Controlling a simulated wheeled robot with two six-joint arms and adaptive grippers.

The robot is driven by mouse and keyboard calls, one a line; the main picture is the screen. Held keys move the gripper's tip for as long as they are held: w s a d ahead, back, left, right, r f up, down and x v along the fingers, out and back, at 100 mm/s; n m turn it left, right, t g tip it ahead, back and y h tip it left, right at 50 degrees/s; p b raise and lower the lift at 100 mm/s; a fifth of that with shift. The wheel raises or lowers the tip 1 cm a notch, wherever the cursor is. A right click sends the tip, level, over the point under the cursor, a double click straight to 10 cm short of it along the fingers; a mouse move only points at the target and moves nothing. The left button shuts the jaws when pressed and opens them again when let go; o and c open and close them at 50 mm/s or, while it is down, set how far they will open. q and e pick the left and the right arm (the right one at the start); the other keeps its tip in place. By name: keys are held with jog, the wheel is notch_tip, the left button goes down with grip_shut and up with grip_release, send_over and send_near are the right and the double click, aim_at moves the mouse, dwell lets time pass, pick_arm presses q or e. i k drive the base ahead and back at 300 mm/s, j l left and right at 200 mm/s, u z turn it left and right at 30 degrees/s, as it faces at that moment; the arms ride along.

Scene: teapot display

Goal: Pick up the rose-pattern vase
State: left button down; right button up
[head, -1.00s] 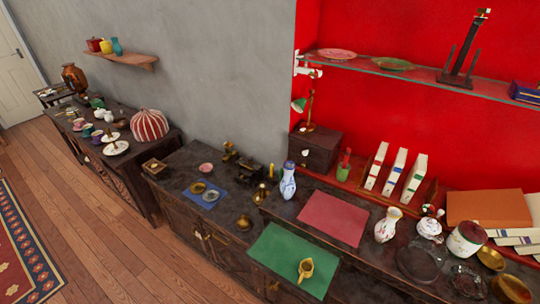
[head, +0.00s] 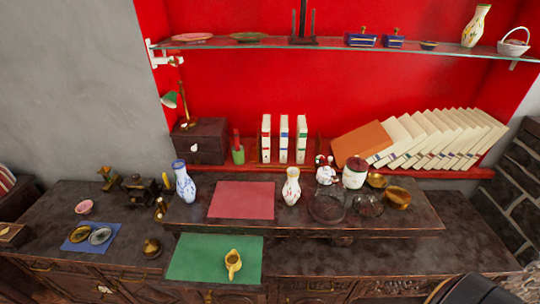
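A white vase with small reddish marks (head: 291,189) stands upright on the raised dark wood top, just right of the red mat; it looks like the rose-pattern vase, though its pattern is too small to read surely. A blue-and-white vase (head: 184,184) stands left of the red mat. Another pale vase with a coloured pattern (head: 475,28) stands on the glass shelf at the upper right. Neither gripper shows. A dark rounded part, probably of my arm, enters at the bottom right edge.
The red mat (head: 241,201) is bare. A green mat (head: 190,262) holds a yellow jug (head: 233,263). Right of the white vase are a glass dish (head: 327,207), a white teapot (head: 325,174) and a lidded jar (head: 354,173). Books (head: 284,139) stand behind. The front right top is clear.

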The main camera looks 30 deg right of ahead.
aim_at(291, 191)
jog(key=z, duration=1.05)
jog(key=i+l+u, duration=0.1)
jog(key=u, duration=0.3)
jog(key=l, duration=0.1)
